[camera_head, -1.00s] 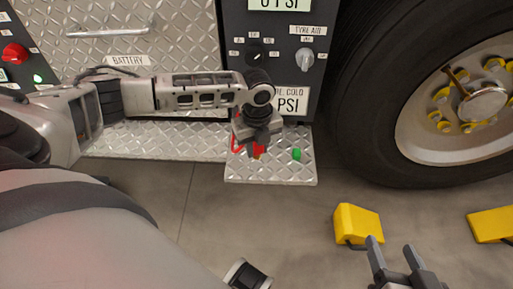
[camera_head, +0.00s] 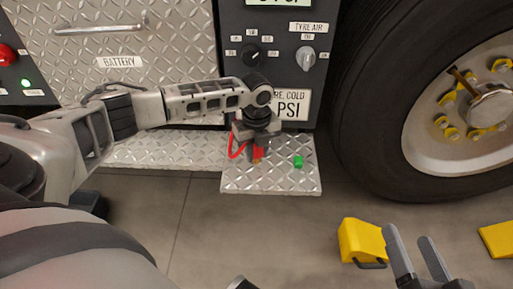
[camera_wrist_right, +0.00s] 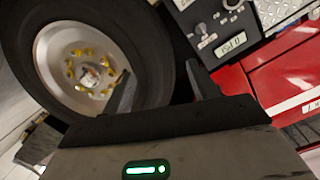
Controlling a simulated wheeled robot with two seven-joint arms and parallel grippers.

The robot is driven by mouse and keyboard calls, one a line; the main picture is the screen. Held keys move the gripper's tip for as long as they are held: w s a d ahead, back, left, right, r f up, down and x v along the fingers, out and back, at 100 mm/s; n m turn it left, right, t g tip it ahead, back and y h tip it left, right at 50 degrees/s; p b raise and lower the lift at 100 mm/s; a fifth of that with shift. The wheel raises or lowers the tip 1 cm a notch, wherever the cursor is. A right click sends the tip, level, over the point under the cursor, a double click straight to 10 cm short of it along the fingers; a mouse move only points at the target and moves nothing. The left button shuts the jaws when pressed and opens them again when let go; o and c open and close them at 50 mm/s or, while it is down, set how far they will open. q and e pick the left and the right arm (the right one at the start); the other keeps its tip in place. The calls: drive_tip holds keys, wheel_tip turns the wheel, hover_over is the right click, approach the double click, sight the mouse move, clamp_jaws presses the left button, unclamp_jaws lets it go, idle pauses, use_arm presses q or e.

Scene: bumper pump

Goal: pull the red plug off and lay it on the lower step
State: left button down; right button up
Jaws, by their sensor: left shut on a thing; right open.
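The red plug (camera_head: 258,153) is at my left gripper (camera_head: 257,140), over the lower step (camera_head: 270,180). My left gripper points down and is shut on it; the fingers and wrist hide most of the plug, and I cannot tell whether it touches the step. A red cable (camera_head: 235,146) loops out to the left of the gripper. My right gripper (camera_head: 416,255) is open and empty at the bottom right, and its fingers (camera_wrist_right: 160,95) also show in the right wrist view.
A small green object (camera_head: 298,161) stands on the lower step, right of my left gripper. A yellow chock (camera_head: 360,240) lies on the floor beside my right gripper, with another (camera_head: 497,238) further right. The large tyre (camera_head: 365,100) bounds the step's right side.

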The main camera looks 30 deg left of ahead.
use_arm(q)
drive_tip(key=c, duration=1.1)
unclamp_jaws()
drive_tip(key=shift+o, duration=0.2)
drive_tip(key=shift+r, duration=0.25)
wheel_tip(320, 180, up, 3)
drive_tip(key=shift+f+p, duration=0.1)
drive_tip(key=shift+p, duration=0.8)
wheel_tip(320, 180, up, 12)
drive_tip(key=p, duration=0.4)
drive_tip(key=shift+p, duration=0.3)
drive_tip(key=shift+r, duration=0.35)
use_arm(e)
drive_tip(key=shift+s+d+f+n+g+h, duration=0.1)
drive_tip(key=shift+d+f+n+g+h, duration=0.35)
drive_tip(key=shift+f+h, duration=0.2)
drive_tip(key=shift+s+d+f+n+g+h, duration=0.1)
drive_tip(key=shift+d+f+n+g+h, duration=0.3)
drive_tip(key=shift+f+g+h, duration=0.2)
drive_tip(key=shift+d, duration=0.1)
